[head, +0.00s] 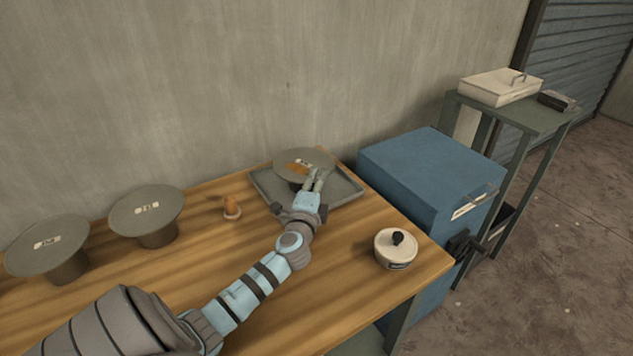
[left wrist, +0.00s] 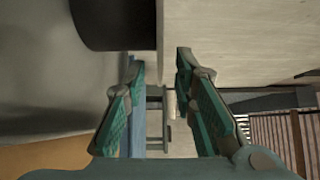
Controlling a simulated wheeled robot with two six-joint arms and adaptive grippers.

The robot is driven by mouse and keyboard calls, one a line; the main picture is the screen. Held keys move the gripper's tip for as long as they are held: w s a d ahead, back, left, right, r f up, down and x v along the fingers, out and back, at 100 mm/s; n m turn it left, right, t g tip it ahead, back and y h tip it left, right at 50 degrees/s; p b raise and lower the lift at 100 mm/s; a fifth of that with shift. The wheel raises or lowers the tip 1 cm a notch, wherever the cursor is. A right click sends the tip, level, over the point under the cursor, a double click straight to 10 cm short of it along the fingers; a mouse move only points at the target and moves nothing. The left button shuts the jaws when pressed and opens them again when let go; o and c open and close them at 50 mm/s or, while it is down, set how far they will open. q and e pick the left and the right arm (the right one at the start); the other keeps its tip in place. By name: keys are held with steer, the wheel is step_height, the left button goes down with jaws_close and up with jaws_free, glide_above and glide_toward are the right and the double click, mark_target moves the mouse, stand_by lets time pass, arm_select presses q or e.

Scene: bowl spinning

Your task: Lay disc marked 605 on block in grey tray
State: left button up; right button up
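A grey disc (head: 318,157) with a pale label and an orange-brown patch lies flat on a block in the grey tray (head: 345,197). Its label is too small to read. The dark block also shows at the top of the left wrist view (left wrist: 112,22). My left gripper (head: 319,178) is at the disc's right front side, over the tray. In the left wrist view its two green-padded fingers (left wrist: 165,95) are apart, with nothing visibly clamped between them. I cannot tell whether they touch the disc. My right gripper is in neither view.
Two more grey discs with unreadable labels, one at centre left (head: 147,206) and one at far left (head: 47,246), rest on dark supports. A small orange-brown object (head: 230,206) stands left of the tray. A white lidded pot (head: 397,249) is at the right. A blue cabinet (head: 430,170) stands beyond the table.

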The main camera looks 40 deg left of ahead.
arm_select(q)
steer(key=shift+r, duration=0.25)
steer(key=p+v, duration=0.1)
steer(key=v, duration=1.1)
steer(key=shift+f, duration=0.1)
